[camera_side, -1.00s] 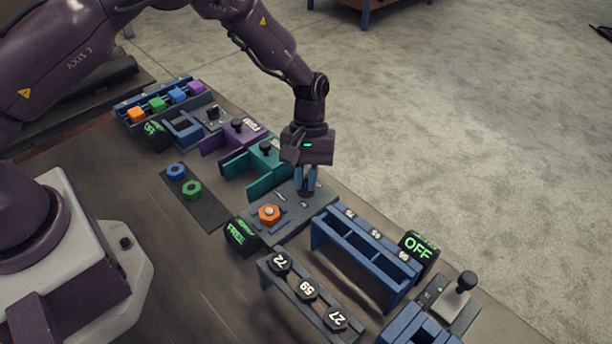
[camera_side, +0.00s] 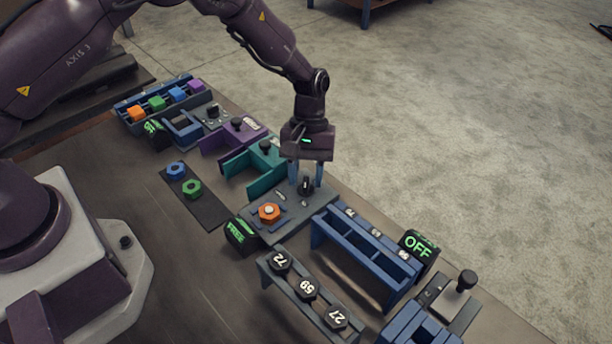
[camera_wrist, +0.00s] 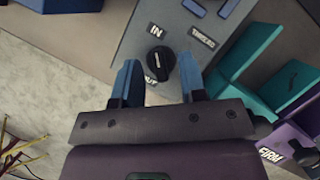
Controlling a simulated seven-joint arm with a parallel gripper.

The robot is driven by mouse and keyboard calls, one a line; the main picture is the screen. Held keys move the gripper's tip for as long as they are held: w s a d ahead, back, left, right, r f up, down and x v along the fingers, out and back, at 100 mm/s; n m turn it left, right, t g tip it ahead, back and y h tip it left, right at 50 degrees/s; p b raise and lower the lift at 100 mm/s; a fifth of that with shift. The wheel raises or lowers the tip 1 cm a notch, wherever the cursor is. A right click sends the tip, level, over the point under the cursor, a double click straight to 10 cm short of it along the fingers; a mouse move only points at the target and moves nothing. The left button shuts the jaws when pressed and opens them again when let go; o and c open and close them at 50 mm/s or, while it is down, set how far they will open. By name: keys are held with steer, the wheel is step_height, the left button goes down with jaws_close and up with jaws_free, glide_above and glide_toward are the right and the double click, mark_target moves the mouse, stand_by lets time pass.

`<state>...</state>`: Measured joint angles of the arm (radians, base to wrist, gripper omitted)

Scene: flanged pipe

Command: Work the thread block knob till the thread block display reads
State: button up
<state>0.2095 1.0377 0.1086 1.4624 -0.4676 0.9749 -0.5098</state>
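The thread block (camera_side: 268,232) is a grey plate with an orange hex nut (camera_side: 269,212) on it. Its black knob (camera_side: 305,185) has a white pointer line, and labels around it, with IN legible, show in the wrist view (camera_wrist: 161,64). The thread block display (camera_side: 237,232) is a black box reading FREE in green. My gripper (camera_side: 305,176) is open and empty over the knob, its blue fingers apart on either side of it. In the wrist view the open fingers (camera_wrist: 160,84) stand just short of the knob; contact is not seen.
A teal fixture (camera_side: 257,165) and a purple one (camera_side: 232,136) stand beyond the block. A blue rack (camera_side: 365,250) and an OFF display (camera_side: 418,245) are on the near side. Blue and green nuts (camera_side: 191,189) lie on a dark mat.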

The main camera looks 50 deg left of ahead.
steer(key=v, duration=1.2)
steer(key=shift+r, duration=0.1)
steer(key=s+a+r+m+t+y, duration=0.1)
steer(key=s+a+r+m+t, duration=0.1)
steer(key=s+r, duration=0.4)
steer(key=s+a+r+m+t+y, duration=0.1)
steer(key=s+a+r+m+t, duration=0.2)
steer(key=s+r, duration=0.4)
steer(key=s+a+r+m+t+y, duration=0.1)
steer(key=s+a+r+m+t, duration=0.1)
steer(key=s+r, duration=0.5)
steer(key=s+m+t, duration=0.1)
steer(key=s+t, duration=0.1)
steer(key=s, duration=0.4)
steer(key=shift+a, duration=0.25)
stand_by(1.7)
